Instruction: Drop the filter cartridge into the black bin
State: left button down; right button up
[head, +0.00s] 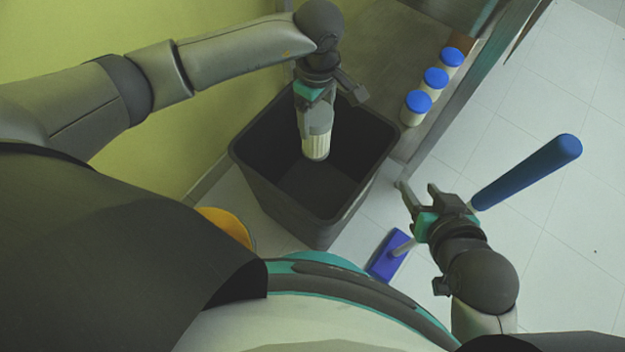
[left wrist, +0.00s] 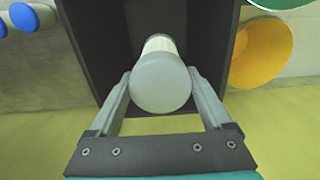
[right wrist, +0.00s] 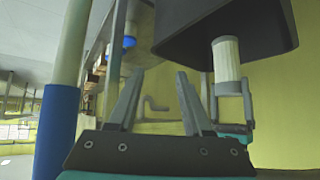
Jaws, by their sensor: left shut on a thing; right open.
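The filter cartridge (head: 316,148) is a pale ribbed cylinder with a grey cap, hanging upright over the mouth of the black bin (head: 268,196). My left gripper (head: 314,122) is shut on the cartridge's grey cap. In the left wrist view the cap (left wrist: 160,84) sits between the two fingers, with the dark bin interior (left wrist: 110,40) below it. The cartridge (right wrist: 226,60) also shows in the right wrist view beside the bin (right wrist: 230,22). My right gripper (head: 418,196) is open and empty, right of the bin.
Several blue-capped jars (head: 434,78) stand on a shelf right of the bin. A blue-handled tool (head: 528,172) is close to my right gripper, with a blue head (head: 388,256) near the floor. An orange round object (head: 226,226) lies left of the bin. Tiled floor is clear at far right.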

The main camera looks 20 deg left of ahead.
pick_arm(q)
grip_release()
jog(key=shift+r, duration=0.1)
jog(key=shift+r+p, duration=0.3)
jog(key=shift+r, duration=0.15)
notch_tip(320, 180, up, 4)
jog(key=shift+r+p, duration=0.1)
jog(key=shift+p, duration=0.9)
pick_arm(e)
jog(key=s+d+r+g+h, duration=0.1)
jog(key=s+d+g+h, duration=0.1)
jog(key=s+d+g, duration=0.25)
pick_arm(q)
notch_tip(320, 180, up, 10)
jog(key=p, duration=0.4)
pick_arm(e)
notch_tip(320, 180, down, 9)
jog(key=shift+s+d+g, duration=0.25)
jog(key=shift+s+g, duration=0.05)
jog(key=shift+g, duration=0.15)
